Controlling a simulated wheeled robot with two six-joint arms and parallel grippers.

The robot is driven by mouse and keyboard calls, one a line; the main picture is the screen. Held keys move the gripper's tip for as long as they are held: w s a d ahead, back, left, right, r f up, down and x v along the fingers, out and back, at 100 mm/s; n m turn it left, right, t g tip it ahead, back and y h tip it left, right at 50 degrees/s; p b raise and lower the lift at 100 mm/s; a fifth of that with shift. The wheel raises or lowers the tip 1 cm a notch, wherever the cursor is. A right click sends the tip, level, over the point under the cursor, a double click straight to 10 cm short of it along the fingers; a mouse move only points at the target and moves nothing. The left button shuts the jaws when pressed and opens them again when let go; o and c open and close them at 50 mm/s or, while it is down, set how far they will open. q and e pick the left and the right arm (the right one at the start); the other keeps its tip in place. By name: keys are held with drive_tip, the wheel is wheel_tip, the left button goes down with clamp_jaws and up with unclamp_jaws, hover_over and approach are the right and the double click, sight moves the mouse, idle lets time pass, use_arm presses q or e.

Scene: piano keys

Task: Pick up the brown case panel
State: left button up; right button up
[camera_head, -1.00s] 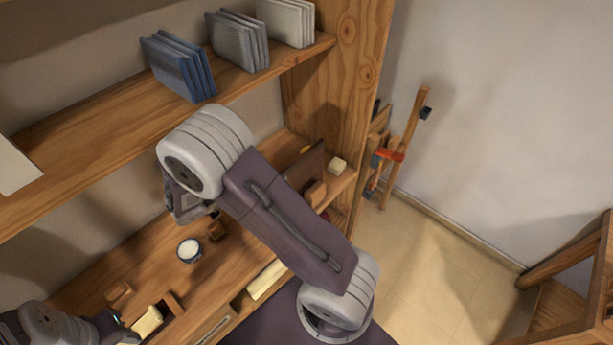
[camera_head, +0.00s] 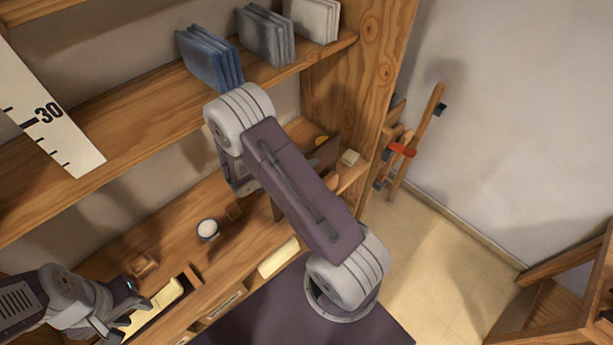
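A dark brown panel (camera_head: 326,154), which looks like the case panel, stands at the right end of the bench, partly hidden behind my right arm. A small brown piece (camera_head: 277,208) shows just below that arm; I cannot tell if it belongs to the panel. My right gripper (camera_head: 250,187) hangs over the bench left of the panel, its fingertips mostly hidden by the arm. My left gripper (camera_head: 127,304) is low at the left, beside a cream bar (camera_head: 156,306); I cannot tell whether it touches it.
A round dark tub with a white top (camera_head: 208,229) and small brown blocks (camera_head: 144,264) sit on the bench. Blue panels (camera_head: 208,57) and grey panels (camera_head: 264,36) stand on the shelf above. A white ruler (camera_head: 52,118) crosses the upper left.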

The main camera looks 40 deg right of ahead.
drive_tip(key=c, duration=0.7)
clamp_jaws()
drive_tip(key=shift+r, duration=0.1)
idle(0.5)
